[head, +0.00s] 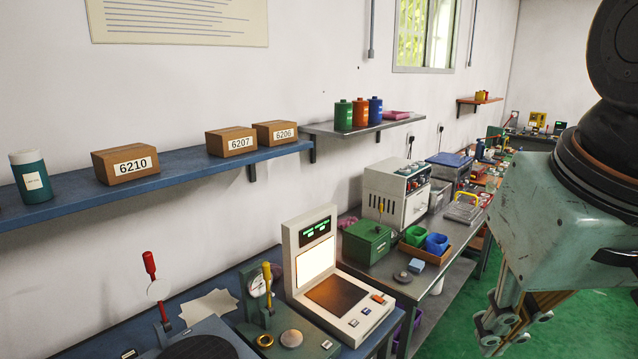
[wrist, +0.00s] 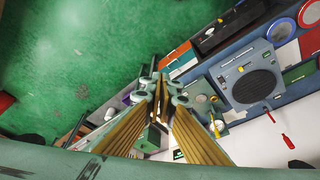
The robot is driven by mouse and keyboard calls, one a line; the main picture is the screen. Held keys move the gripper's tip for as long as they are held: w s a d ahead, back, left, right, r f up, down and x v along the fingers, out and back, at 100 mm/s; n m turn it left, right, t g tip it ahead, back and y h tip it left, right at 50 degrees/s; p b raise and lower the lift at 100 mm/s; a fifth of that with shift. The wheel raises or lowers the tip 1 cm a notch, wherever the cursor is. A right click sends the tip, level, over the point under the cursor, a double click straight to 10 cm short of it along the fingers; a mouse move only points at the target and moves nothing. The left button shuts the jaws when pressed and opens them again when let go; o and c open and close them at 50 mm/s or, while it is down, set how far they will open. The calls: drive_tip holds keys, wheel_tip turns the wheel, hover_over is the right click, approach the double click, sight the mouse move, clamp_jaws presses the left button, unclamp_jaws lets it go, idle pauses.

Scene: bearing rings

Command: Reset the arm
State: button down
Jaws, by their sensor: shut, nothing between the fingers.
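My gripper (wrist: 162,88) points away from the wrist camera, and its two fingers meet at the tips with nothing between them. In the head view my gripper (head: 505,325) hangs at the right, over the green floor and to the right of the benches. Its lower end is near the bottom edge of the head view. My arm is bent, with a dark round joint above the pale green wrist part. No object touches the gripper in either view.
A blue shelf (head: 210,172) holds boxes marked 6210 (head: 126,163), 6207 (head: 231,142) and 6206 (head: 276,133). Below stands a bench with a screen device (head: 335,285) and a dial gauge stand (head: 259,290). A grey bench (head: 400,285) carries a green box (head: 369,240). Green floor (wrist: 70,60) is open.

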drive_tip(key=s+f, duration=0.2)
drive_tip(key=s, duration=0.3)
drive_tip(key=shift+s+b, duration=0.3)
drive_tip(key=shift+s, duration=0.05)
idle(1.1)
